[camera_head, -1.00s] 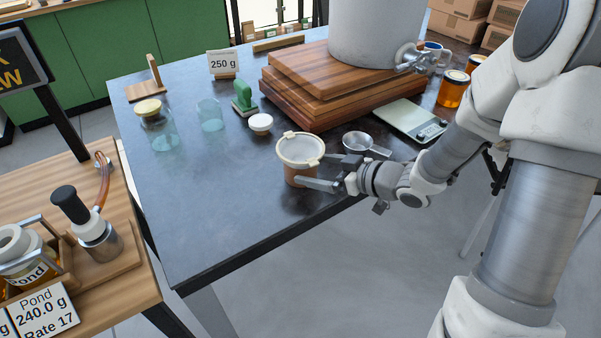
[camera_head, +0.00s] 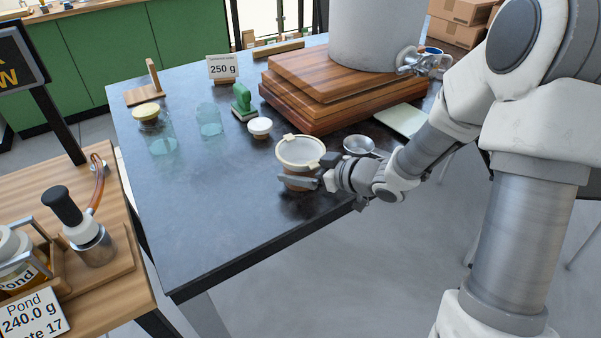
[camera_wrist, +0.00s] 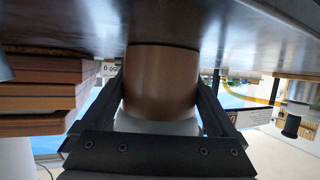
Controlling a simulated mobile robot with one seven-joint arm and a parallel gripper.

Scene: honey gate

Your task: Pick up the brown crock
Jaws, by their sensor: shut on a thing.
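The brown crock (camera_wrist: 160,82) stands at the near right part of the dark table, topped by a cream-rimmed strainer or lid (camera_head: 300,150). My gripper (camera_wrist: 160,103) is shut on the crock, one finger on each side of its wall. In the head view the near finger crosses the crock's front and the far finger is mostly hidden. The wrist view is upside down, and there the crock's base meets or nearly meets the tabletop. The crock looks upright.
A metal cup (camera_head: 358,145) is close behind my gripper. Stacked wooden boards (camera_head: 320,105) bear a large grey tank (camera_head: 375,35). A white-lidded jar (camera_head: 260,127), green stamp (camera_head: 243,100) and glass jars stand farther left. The table's front left (camera_head: 205,215) is clear.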

